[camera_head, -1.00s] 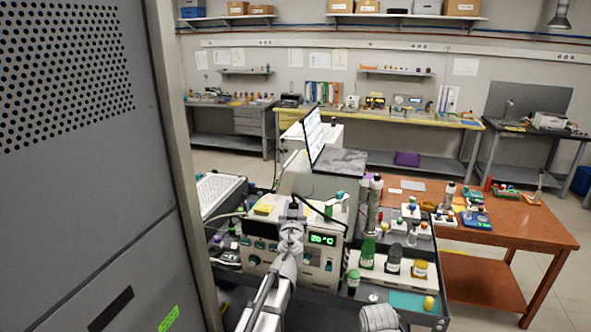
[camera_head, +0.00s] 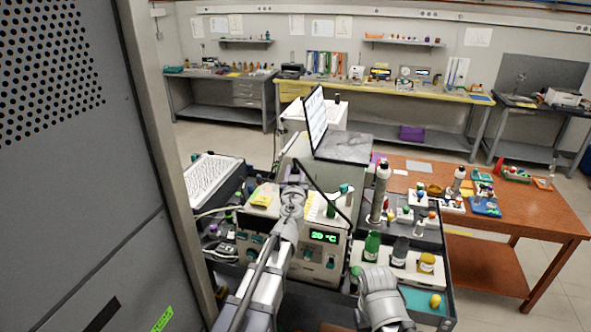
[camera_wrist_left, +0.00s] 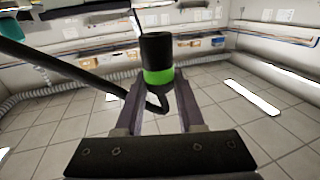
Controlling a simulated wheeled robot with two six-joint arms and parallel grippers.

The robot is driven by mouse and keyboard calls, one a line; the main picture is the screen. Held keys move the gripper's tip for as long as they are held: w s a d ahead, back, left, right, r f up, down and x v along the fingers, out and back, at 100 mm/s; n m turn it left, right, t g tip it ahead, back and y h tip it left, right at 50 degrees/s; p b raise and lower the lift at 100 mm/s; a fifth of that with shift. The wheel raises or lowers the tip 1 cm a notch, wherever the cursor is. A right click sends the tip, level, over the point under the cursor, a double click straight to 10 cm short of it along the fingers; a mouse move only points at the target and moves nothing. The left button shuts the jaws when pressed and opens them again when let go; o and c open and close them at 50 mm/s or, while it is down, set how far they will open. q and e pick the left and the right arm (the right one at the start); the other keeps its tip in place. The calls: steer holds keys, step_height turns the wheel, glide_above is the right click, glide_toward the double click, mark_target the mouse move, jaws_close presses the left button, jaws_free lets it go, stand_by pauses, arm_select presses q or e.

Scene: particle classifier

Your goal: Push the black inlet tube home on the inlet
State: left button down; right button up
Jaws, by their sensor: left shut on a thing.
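My left gripper (camera_head: 293,172) is raised over the top of the beige instrument (camera_head: 316,262), which has a green "20 °C" display. In the left wrist view the gripper (camera_wrist_left: 158,88) is shut on the black inlet tube's end, a black collar with a green band (camera_wrist_left: 157,60). The black tube (camera_wrist_left: 50,62) bends below the collar and runs off to the left. In the head view the tube (camera_head: 322,190) slopes down to the right from the gripper. I cannot make out the inlet. Of my right arm only a grey link shows at the bottom; its gripper is not visible.
Bottles, such as a green one (camera_head: 372,246), stand in a white rack right of the instrument. A laptop (camera_head: 340,143) stands behind it. A tall grey cabinet (camera_head: 75,190) closes off the left. A brown table (camera_head: 520,212) with small items is at right.

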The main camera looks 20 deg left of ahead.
arm_select(q)
steer(key=shift+f, duration=0.1)
steer(key=shift+f+b, duration=0.6)
steer(key=shift+b, duration=0.1)
step_height(320, 180, down, 4)
steer(key=b, duration=0.4)
steer(key=shift+f, duration=0.25)
steer(key=shift+f+b, duration=1.8)
steer(key=shift+b, duration=0.25)
stand_by(0.4)
steer(key=shift+c, duration=2.2)
jaws_free()
steer(key=shift+s, duration=0.1)
